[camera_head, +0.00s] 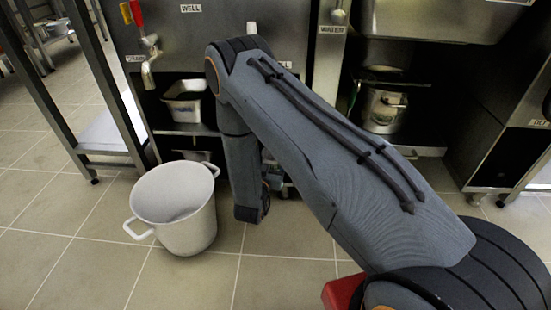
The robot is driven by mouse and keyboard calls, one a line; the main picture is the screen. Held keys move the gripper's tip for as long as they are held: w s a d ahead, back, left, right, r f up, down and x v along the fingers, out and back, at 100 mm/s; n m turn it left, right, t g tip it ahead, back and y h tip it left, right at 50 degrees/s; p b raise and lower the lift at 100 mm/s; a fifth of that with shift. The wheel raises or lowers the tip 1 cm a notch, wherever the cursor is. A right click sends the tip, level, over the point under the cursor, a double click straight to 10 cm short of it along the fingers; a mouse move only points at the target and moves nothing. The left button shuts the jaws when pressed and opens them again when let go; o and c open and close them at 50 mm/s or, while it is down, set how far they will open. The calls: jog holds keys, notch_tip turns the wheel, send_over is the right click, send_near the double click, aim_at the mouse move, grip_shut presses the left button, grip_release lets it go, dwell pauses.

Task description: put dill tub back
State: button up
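I cannot pick out a dill tub for certain. A pale rectangular tub (186,107) with a small label, too small to read, sits on a shelf under the panel marked WELL. My arm reaches up from the lower right, bends at the top and hangs down in front of the shelves. My gripper is at the lower end of the arm, mostly hidden behind the wrist. I cannot tell whether it is open or shut, or whether it holds anything.
A large white two-handled pot (176,225) stands on the tiled floor left of my wrist. A tap (149,68) with a red handle is above it. A metal pot (383,108) sits on a right shelf. Table legs stand at left.

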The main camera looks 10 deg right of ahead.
jog(key=shift+x, duration=0.9)
jog(key=b+x, duration=0.1)
jog(key=x, duration=0.1)
jog(key=shift+w+d+b, duration=0.2)
jog(key=shift+w+b, duration=0.05)
jog(key=shift+b, duration=0.15)
jog(key=f+b, duration=0.1)
jog(key=f, duration=0.2)
jog(key=shift+s+a+f+b, duration=0.1)
jog(key=shift+s+a+b, duration=0.1)
jog(key=shift+b, duration=0.15)
jog(key=o, duration=1.1)
jog(key=shift+d, duration=0.15)
jog(key=shift+f, duration=0.15)
